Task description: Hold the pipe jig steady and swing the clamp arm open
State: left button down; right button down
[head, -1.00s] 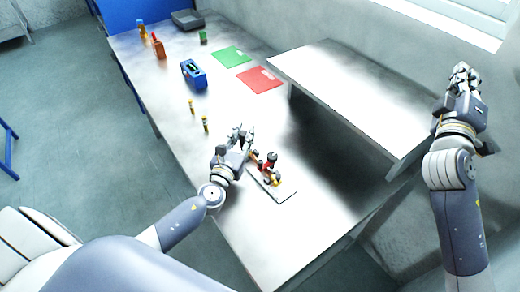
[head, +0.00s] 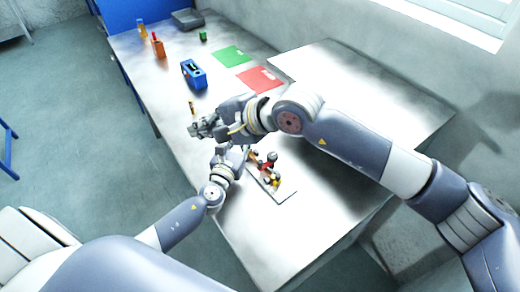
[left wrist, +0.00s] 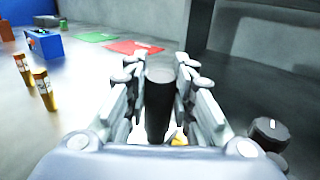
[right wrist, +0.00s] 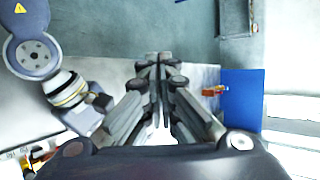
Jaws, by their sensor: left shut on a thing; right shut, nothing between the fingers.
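The pipe jig, a small flat plate (head: 285,191) with red, black and yellow parts, sits on the metal table in the head view. My left gripper (head: 236,153) is at the jig's far left end, partly hidden by my right arm. In the left wrist view, its fingers (left wrist: 157,92) are shut on a black cylindrical post (left wrist: 159,110), which looks like part of the jig. My right gripper (head: 197,129) is above the table, left of and beyond the jig, shut and empty; its closed fingers also show in the right wrist view (right wrist: 159,72). I cannot tell which part is the clamp arm.
A blue box (head: 194,74), an orange item (head: 158,48), and green (head: 229,54) and red (head: 260,79) mats lie farther back. A raised metal shelf (head: 385,95) borders the right side.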

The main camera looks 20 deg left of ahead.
jog(key=w+d+f+n+t+h, duration=0.3)
jog(key=w+d+f+n+h, duration=0.1)
jog(key=f+h, duration=0.15)
jog(key=n+t+h, duration=0.3)
jog(key=n+t, duration=0.1)
send_over(267, 162)
jog(key=s, duration=0.3)
notch_tip(267, 162, down, 4)
jog(key=shift+a+r, duration=0.2)
jog(key=shift+a, duration=0.15)
jog(key=shift+f, duration=0.1)
jog(key=x, duration=0.9)
jog(key=shift+a+f, duration=0.35)
jog(key=shift+f, duration=0.05)
jog(key=shift+s+d, duration=0.45)
jog(key=shift+s, duration=0.4)
jog(key=shift+s+d, duration=0.45)
jog(key=shift+s, duration=0.4)
jog(key=shift+r+n+g+y, duration=0.1)
jog(key=shift+n+g+y, duration=0.2)
jog(key=shift+n, duration=0.1)
jog(key=shift+d+n, duration=0.1)
jog(key=shift+n, duration=0.2)
jog(key=shift+n+y, duration=0.35)
jog(key=shift+n, duration=0.05)
